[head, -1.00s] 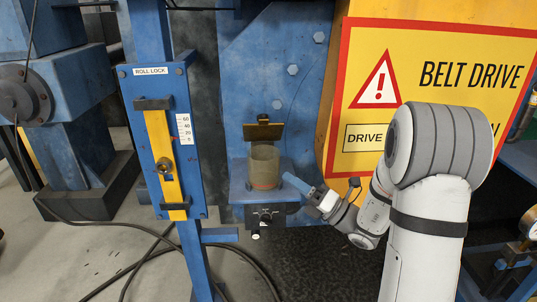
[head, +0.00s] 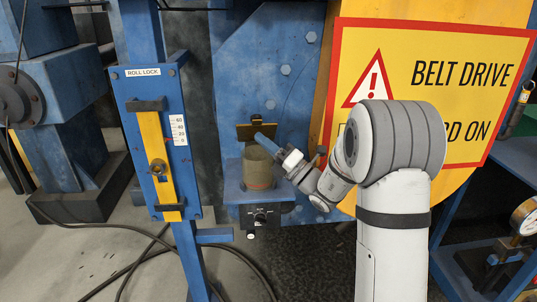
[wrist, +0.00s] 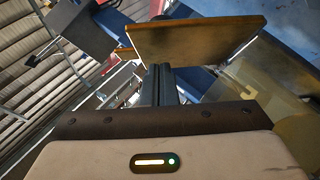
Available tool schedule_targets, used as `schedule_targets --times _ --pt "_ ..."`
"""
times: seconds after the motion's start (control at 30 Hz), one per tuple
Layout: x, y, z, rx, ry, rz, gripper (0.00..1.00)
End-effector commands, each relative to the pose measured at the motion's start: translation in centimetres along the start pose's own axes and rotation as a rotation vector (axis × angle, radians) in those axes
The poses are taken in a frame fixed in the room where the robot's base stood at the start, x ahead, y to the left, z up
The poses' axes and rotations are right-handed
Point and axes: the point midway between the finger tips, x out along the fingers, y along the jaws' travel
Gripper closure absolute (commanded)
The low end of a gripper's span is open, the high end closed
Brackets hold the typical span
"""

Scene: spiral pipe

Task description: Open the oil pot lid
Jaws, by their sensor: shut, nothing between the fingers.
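The oil pot (head: 257,167) is a cloudy, olive-brown cylinder on a blue bracket in the head view. Its lid (head: 244,131), a thin brown plate, stands roughly upright at the back of the pot's top, so the pot is open. My gripper (head: 262,141) is shut and empty, its blue tip above the pot's rim and in front of the lid's right part. In the wrist view the fingers (wrist: 160,76) point at the lid (wrist: 195,43), very close to it; I cannot tell if they touch. The translucent pot wall (wrist: 262,82) shows at right.
A dark knob panel (head: 261,218) hangs below the bracket (head: 235,196). The roll lock post (head: 188,100) stands to the left. A yellow belt drive guard (head: 460,40) is behind my arm at right. Black hoses lie on the floor.

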Motion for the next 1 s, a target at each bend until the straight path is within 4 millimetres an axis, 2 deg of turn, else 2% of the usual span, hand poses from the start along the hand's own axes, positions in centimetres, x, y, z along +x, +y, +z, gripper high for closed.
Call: schedule_targets --times 0.57,1.0 --pt "0.6 0.2 0.5 0.007 0.002 -0.005 1.0" --pt "2.0 1.2 1.8 0.114 0.002 -0.112 1.0"
